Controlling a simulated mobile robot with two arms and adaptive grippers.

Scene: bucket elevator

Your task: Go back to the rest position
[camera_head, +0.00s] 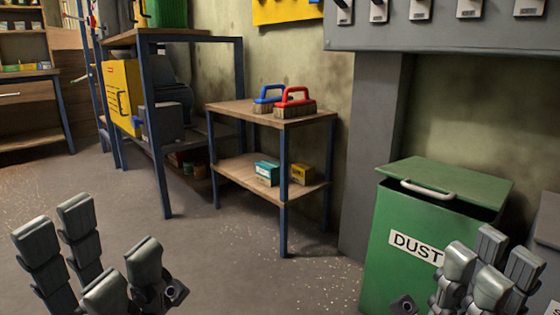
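My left gripper (103,245) is at the lower left of the head view. Its grey fingers stand apart with a gap between them, and it holds nothing that I can see. My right gripper (491,262) is at the lower right, in front of the green dust bin (395,255). Its fingers appear close together and overlap in the view, so I cannot tell whether it is open or shut. No held object shows in it. The bin's green lid (450,182) with a pale handle sits tilted on top, with a dark opening below its edge.
A small two-tier table (230,108) holds a blue brush (266,98) and a red brush (296,101); small boxes (266,173) lie on its lower shelf. A workbench (165,33) stands to its left. Grey machinery (440,37) hangs above the bin. The central floor is clear apart from scattered grains.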

